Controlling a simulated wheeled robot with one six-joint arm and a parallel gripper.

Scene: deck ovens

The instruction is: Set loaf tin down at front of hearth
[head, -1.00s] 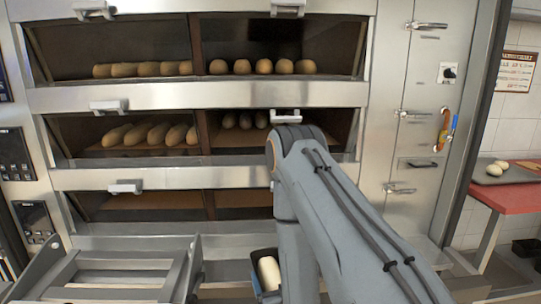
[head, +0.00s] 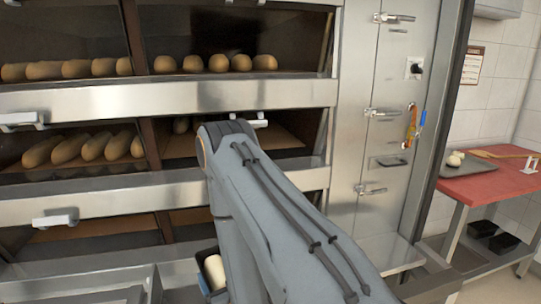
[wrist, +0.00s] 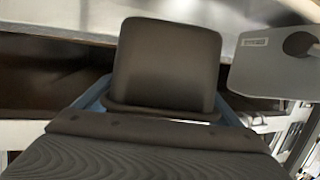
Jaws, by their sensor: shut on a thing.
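A dark loaf tin (head: 207,254) with pale dough (head: 214,272) in it shows at the lower middle of the head view, just left of my arm. In the wrist view the tin (wrist: 167,55) is a dark rounded block. My gripper (wrist: 166,108) is shut on it, with blue fingers at either side. My arm hides part of the tin in the head view. The oven has stacked open decks.
Several loaves (head: 85,148) fill the middle deck's left side, and rolls (head: 218,63) stand on the top deck. Steel ledges and handles (head: 56,219) stick out in front. A red table (head: 490,181) stands at right. A grey rack (head: 85,290) is at lower left.

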